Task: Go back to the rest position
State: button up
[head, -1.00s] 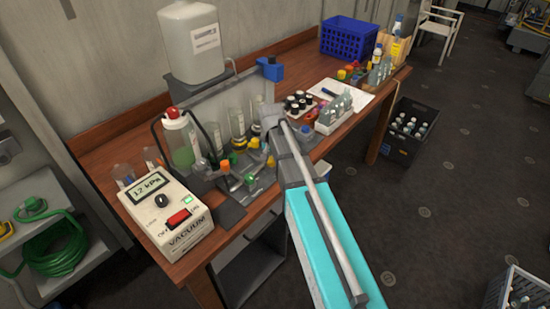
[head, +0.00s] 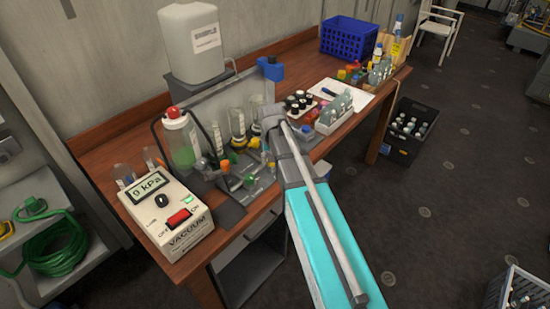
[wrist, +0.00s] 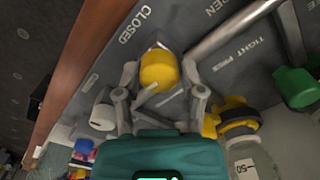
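In the wrist view my gripper (wrist: 163,98) has its two fingers apart, one on each side of a yellow knob (wrist: 159,70). Dark gaps show beside the knob, and I see no clear grip on it. The knob sits on a grey panel (wrist: 110,62) lettered "CLOSED" and "TIGHT PRESS". In the head view my arm reaches over the bench's front edge to the valve rack, and its links largely hide the gripper.
The wooden bench (head: 105,150) carries a white tank (head: 192,42), a red-capped bottle (head: 180,140), clear cylinders (head: 237,124), a vial rack (head: 335,118) and a blue crate (head: 348,38). A dark crate (head: 408,132) stands on the floor (head: 460,180), which is largely clear at right.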

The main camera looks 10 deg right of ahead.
jog(key=shift+o, duration=1.4)
jog(key=s+d+n, duration=0.1)
jog(key=s, duration=1.5)
jog(key=shift+d+r+n+p, duration=0.25)
jog(key=shift+r+n+p, duration=0.05)
jog(key=shift+r+p, duration=0.1)
dwell(1.9)
